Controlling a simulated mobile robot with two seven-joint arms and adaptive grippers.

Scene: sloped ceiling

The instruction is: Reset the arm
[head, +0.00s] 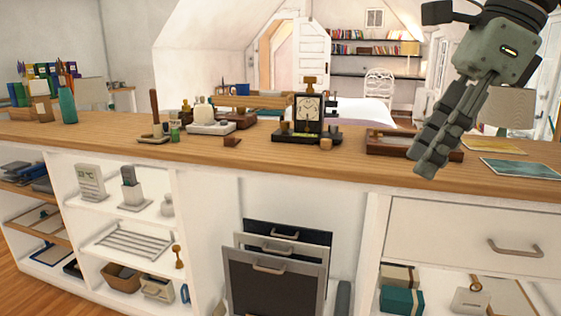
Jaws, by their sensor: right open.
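My right gripper (432,148) comes in from the upper right in the head view. Its grey fingers point down and to the left, in front of the right part of the wooden counter (340,169). The fingers are open and I see nothing held between them. The fingers hide part of a wooden tray (385,143) that lies on the counter behind them. My left gripper does not show in this view.
A black clock (309,108) and several small items stand mid-counter. Two flat cards (527,168) lie at the right. Below are open shelves (120,215), dark upright panels (275,285) and a closed drawer (470,235). The counter's front strip is mostly clear.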

